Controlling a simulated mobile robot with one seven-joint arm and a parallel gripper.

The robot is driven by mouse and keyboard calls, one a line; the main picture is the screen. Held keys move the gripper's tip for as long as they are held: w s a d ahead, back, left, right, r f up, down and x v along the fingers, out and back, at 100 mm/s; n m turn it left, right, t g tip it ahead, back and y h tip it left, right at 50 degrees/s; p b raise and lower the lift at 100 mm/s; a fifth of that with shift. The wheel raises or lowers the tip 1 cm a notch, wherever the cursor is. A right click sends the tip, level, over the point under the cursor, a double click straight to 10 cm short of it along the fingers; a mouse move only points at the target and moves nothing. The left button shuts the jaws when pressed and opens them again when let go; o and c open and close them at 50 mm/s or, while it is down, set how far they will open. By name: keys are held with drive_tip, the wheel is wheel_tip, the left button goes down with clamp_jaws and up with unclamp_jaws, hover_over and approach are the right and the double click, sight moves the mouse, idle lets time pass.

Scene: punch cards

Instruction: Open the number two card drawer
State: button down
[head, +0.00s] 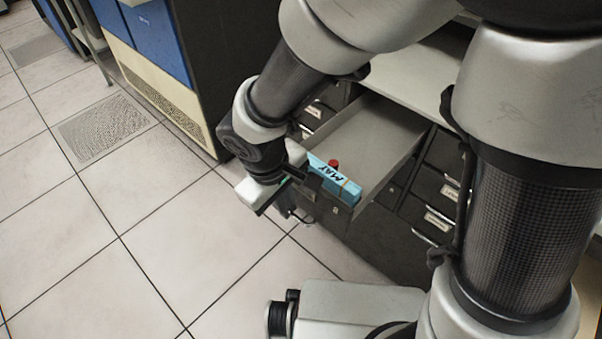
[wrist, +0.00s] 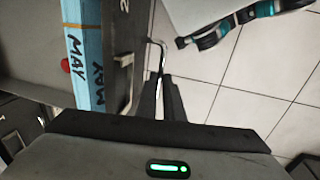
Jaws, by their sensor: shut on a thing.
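The card drawer (head: 368,135) stands pulled out of the dark cabinet in the head view, with much of its grey floor showing. A blue card stack marked MAY (head: 333,181) lies at its front end; it also shows in the wrist view (wrist: 85,50). The drawer front (wrist: 122,45) bears a white mark that looks like a 2, partly cut off. My gripper (wrist: 161,85) is shut on the thin metal drawer handle (wrist: 158,55) at this front. In the head view my wrist hides the handle and part of the drawer front.
A small red object (head: 333,163) sits beside the card stack. Other labelled drawers (head: 438,220) are shut on the cabinet's right side. A cabinet with blue panels (head: 160,40) stands at the upper left. The tiled floor (head: 170,235) is clear at left.

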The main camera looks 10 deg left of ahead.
drive_tip(key=shift+s+a, duration=0.15)
drive_tip(key=shift+s, duration=0.1)
drive_tip(key=c, duration=1.9)
unclamp_jaws()
wheel_tip(320, 180, up, 17)
drive_tip(key=s+a+p, duration=0.2)
drive_tip(key=p, duration=0.3)
drive_tip(key=shift+s+r, duration=0.15)
drive_tip(key=shift+s, duration=0.2)
